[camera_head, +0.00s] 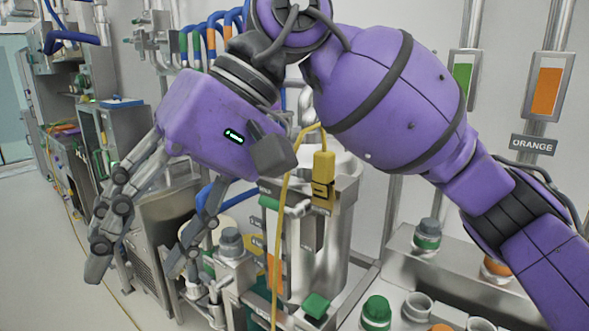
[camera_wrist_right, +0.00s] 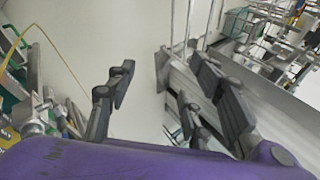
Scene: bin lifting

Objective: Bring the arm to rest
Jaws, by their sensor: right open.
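My right arm is purple and reaches in from the right side of the head view, bent across the middle. Its gripper (camera_head: 138,262) hangs at the left, fingers pointing down and apart, with nothing between them. The fingers also show in the right wrist view (camera_wrist_right: 168,95), spread wide over pale floor. The gripper is left of the metal machine and in front of a steel cabinet; whether it touches the cabinet cannot be told. My left gripper is not in either view.
A metal machine (camera_head: 320,255) with a yellow plug (camera_head: 323,178) and cable stands behind the arm. Green-capped fittings (camera_head: 377,311) stand at the lower right. An ORANGE sign (camera_head: 534,144) is on the right wall. Pale floor (camera_head: 40,265) is clear at the left.

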